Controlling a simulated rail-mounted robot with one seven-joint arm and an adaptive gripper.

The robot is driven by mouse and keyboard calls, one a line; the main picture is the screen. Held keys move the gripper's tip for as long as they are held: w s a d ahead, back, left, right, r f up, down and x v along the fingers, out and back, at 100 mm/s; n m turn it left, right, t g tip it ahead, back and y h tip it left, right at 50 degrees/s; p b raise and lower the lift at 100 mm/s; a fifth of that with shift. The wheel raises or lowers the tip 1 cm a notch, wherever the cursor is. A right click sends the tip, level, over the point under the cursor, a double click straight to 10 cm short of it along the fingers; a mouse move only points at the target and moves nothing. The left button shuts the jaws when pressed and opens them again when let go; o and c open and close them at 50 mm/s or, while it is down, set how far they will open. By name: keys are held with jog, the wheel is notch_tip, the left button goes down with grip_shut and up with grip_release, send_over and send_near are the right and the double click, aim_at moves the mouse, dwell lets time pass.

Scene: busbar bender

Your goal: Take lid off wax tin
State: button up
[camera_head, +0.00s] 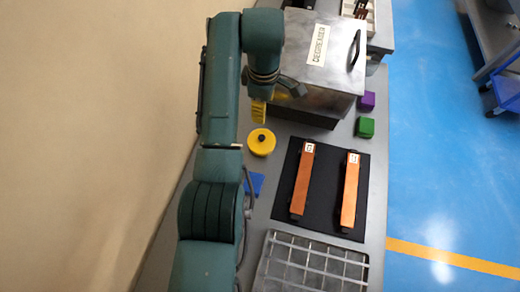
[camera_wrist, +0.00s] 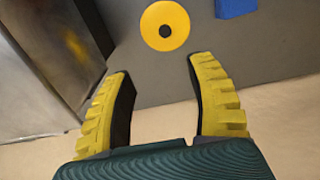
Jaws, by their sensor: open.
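The wax tin (camera_head: 261,143) is a round yellow tin with a small dark knob on its lid (camera_head: 262,137). It stands on the grey bench, left of the black mat. In the wrist view the yellow lid (camera_wrist: 165,25) shows at the top, beyond my fingertips, with its dark knob near the middle. My gripper (camera_head: 258,112) has yellow ribbed fingers and is above and behind the tin in the head view. In the wrist view my gripper (camera_wrist: 160,78) is open, with nothing between its fingers. The tin's side is mostly hidden in the wrist view.
A metal degreaser box (camera_head: 318,75) stands close behind the tin. A blue block (camera_head: 254,184) lies in front of it. Two copper bars (camera_head: 303,180) (camera_head: 350,190) lie on a black mat (camera_head: 325,190). Green (camera_head: 365,127) and purple (camera_head: 367,100) blocks sit right. A divided tray (camera_head: 310,265) is in front.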

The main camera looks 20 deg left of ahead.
jog(key=b, duration=0.2)
send_near(262, 137)
notch_tip(262, 137, down, 5)
jog(key=shift+d+f, duration=0.15)
jog(key=f, duration=0.1)
jog(key=f+b, duration=0.1)
jog(key=f, duration=0.1)
jog(key=f+b, duration=0.1)
jog(key=f, duration=0.1)
jog(key=shift+w+a+f, duration=0.1)
jog(key=shift+a+f, duration=0.15)
jog(key=shift+a, duration=0.05)
jog(key=shift+c, duration=0.2)
grip_shut()
